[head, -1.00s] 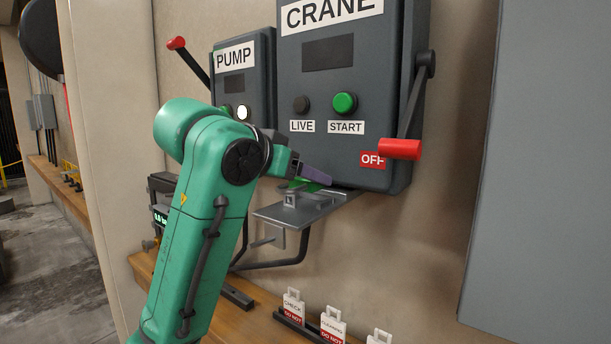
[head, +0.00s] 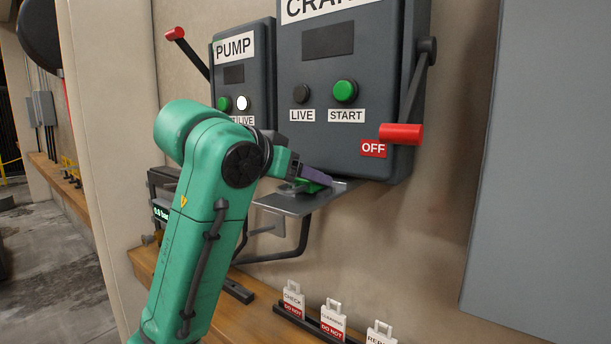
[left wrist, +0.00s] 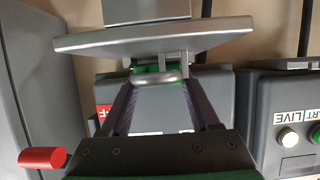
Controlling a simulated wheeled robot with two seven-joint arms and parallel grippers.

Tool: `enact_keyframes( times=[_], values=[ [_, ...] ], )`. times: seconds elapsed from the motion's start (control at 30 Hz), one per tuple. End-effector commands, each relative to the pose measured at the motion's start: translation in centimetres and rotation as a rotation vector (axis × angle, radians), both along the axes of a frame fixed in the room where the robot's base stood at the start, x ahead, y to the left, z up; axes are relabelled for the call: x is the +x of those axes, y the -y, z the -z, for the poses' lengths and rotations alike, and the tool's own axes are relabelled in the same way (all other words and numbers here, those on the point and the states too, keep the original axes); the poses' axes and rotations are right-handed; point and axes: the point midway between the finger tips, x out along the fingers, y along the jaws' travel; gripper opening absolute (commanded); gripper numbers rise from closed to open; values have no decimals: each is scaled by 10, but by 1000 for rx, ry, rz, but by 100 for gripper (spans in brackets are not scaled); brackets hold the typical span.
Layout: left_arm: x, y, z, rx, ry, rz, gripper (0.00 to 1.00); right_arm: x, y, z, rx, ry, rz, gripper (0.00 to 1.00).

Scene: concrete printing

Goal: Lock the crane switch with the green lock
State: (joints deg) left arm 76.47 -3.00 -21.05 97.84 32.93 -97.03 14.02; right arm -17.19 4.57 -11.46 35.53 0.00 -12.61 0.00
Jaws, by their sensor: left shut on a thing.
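The dark grey crane switch box (head: 320,140) hangs on the wall. Its red-ended lever (head: 400,134) is down beside the OFF label (head: 373,149). A grey metal plate (head: 290,204) juts out under the box. My left gripper (head: 316,177) is just above this plate, below the box's front. It is shut on the green lock (head: 306,187), mostly hidden by the fingers. In the left wrist view the green lock (left wrist: 146,70) and its silver shackle (left wrist: 156,78) sit between the purple fingertips, close to the plate (left wrist: 155,40). I cannot tell whether they touch. My right gripper is not in view.
The pump box (head: 243,75) stands to the left, its red-ended lever (head: 175,34) raised. White and red tags (head: 333,320) stand in a dark rack on the wooden ledge (head: 215,318) below. A large grey panel (head: 545,170) borders the right side.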

Motion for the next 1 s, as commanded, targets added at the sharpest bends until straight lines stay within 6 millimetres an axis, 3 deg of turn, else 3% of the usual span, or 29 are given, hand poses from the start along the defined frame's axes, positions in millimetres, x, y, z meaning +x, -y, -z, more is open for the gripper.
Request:
enact_keyframes(
  times=[0.27,0.3,0.37,0.4,0.67,1.0],
  values=[
    [0,0,6,-1,2,0,0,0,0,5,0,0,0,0],
    [0,0,6,-1,1,0,70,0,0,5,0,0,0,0],
    [0,0,6,1,1,0,93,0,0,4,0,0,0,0],
    [0,0,6,1,0,0,97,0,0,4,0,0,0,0],
    [-5,-3,6,4,-5,2,97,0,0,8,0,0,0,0],
    [-58,-43,-21,-2,6,0,97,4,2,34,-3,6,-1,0]
  ],
)
